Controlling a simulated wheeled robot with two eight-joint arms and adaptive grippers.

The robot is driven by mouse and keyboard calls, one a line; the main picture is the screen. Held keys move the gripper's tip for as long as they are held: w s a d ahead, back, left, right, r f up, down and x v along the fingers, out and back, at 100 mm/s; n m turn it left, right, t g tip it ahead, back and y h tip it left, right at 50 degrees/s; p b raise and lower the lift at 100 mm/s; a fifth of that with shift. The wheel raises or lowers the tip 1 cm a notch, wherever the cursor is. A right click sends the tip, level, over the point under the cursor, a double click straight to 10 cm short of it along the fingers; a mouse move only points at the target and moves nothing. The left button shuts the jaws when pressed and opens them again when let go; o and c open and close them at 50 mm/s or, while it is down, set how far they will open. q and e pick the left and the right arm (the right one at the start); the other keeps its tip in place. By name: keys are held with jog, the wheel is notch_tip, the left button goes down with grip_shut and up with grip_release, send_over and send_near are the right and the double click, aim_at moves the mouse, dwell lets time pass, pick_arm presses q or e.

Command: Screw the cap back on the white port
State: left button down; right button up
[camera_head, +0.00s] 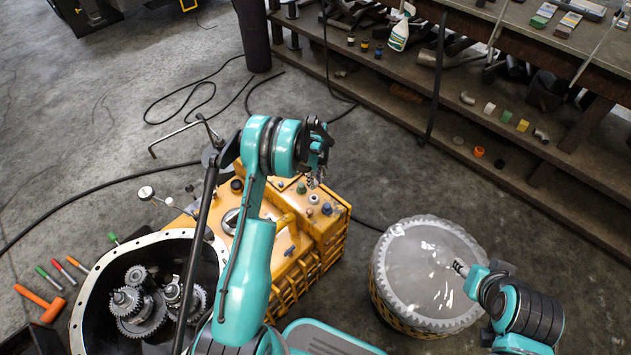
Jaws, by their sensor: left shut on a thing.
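The yellow transmission housing (287,262) stands on the floor at the centre, with several small coloured ports and caps on its top right. A whitish port (314,199) is among them, next to a blue one (327,209) and a green one (301,187). My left gripper (314,180) points down just above these ports. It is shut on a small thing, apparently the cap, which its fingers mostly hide. I cannot tell whether it touches the white port. My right gripper (460,268) is over the drum at the right, too small to tell if it is open.
An open black bell housing with gears (145,305) stands at the lower left. A round drum with a toothed metal top (425,262) is at the right. Screwdrivers and an orange hammer (40,302) lie at the far left. A workbench with shelves (480,120) lines the back.

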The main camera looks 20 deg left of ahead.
pick_arm(q)
jog(key=shift+a+f, duration=0.15)
jog(key=shift+f, duration=0.1)
jog(key=shift+f+b, duration=0.85)
jog(key=shift+f, duration=2)
jog(key=shift+f, duration=1)
jog(key=m, duration=0.3)
jog(key=shift+m, duration=1)
